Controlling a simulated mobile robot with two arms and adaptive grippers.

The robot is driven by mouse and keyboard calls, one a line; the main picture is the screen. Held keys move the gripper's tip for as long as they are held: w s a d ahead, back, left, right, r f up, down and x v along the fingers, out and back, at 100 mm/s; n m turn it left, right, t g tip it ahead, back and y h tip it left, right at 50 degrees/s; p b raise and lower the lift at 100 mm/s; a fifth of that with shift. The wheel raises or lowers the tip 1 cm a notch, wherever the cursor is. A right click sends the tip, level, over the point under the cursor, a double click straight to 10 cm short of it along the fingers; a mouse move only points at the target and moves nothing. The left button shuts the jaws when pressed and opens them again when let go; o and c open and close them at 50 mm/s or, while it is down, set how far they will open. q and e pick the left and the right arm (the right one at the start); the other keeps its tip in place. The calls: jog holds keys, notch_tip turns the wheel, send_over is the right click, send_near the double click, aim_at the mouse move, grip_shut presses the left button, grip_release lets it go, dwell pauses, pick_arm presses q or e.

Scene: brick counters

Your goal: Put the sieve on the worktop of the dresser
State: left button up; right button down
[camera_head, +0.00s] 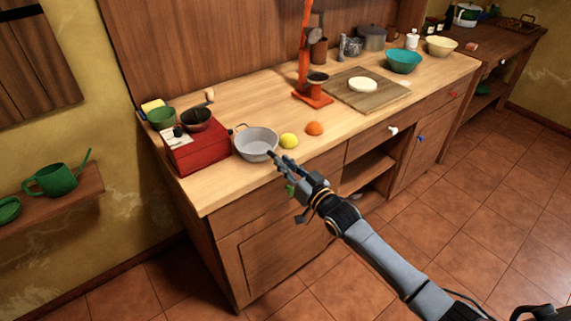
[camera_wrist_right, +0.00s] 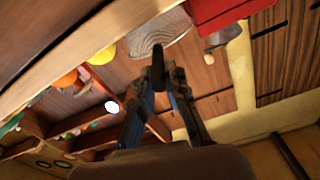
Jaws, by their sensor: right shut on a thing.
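The sieve (camera_head: 256,142), a grey round bowl shape, is over the front left part of the pale wooden worktop (camera_head: 243,101) of the dresser, just right of a red box. My right gripper (camera_head: 276,158) is at its front right side, by the worktop's front edge. In the right wrist view the fingers (camera_wrist_right: 158,80) are shut on its dark handle, and the sieve's bowl (camera_wrist_right: 162,32) is beyond them. I cannot tell whether the sieve touches the worktop or hangs just above it. My left gripper is not in view.
The red box (camera_head: 197,151) with a dark bowl (camera_head: 196,118) on it stands left of the sieve. A yellow fruit (camera_head: 289,141) and an orange fruit (camera_head: 314,128) lie close on its right. A red-orange stand (camera_head: 306,75) and a board (camera_head: 378,97) are further right. The worktop behind the sieve is clear.

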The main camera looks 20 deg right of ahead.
jog(key=c, duration=1.3)
grip_release()
jog(key=shift+f, duration=0.1)
jog(key=shift+c, duration=0.2)
jog(key=v, duration=1.2)
jog(key=shift+b, duration=0.45)
jog(key=s+d+f+g+h, duration=0.2)
jog(key=s+f, duration=0.1)
jog(key=f, duration=0.8)
jog(key=s+d+f+m+g+h, duration=0.1)
jog(key=s+d+f+g, duration=0.2)
jog(key=f, duration=0.8)
jog(key=s+d+f+g+h, duration=0.15)
jog(key=s+f, duration=0.25)
jog(key=f, duration=0.6)
jog(key=s+a+f+g+h, duration=0.1)
jog(key=s+f+g, duration=0.2)
jog(key=s+f, duration=0.55)
jog(key=s+a+f+g, duration=0.2)
jog(key=s+f+g, duration=0.1)
jog(key=s+f, duration=0.6)
jog(key=s+a+f+n+g, duration=0.1)
jog(key=s+f+g, duration=0.1)
jog(key=s, duration=0.7)
jog(key=s+a+f+g, duration=0.1)
jog(key=s+f+g, duration=0.1)
jog(key=s, duration=0.7)
jog(key=shift+a+f+n, duration=0.4)
jog(key=shift+f, duration=0.05)
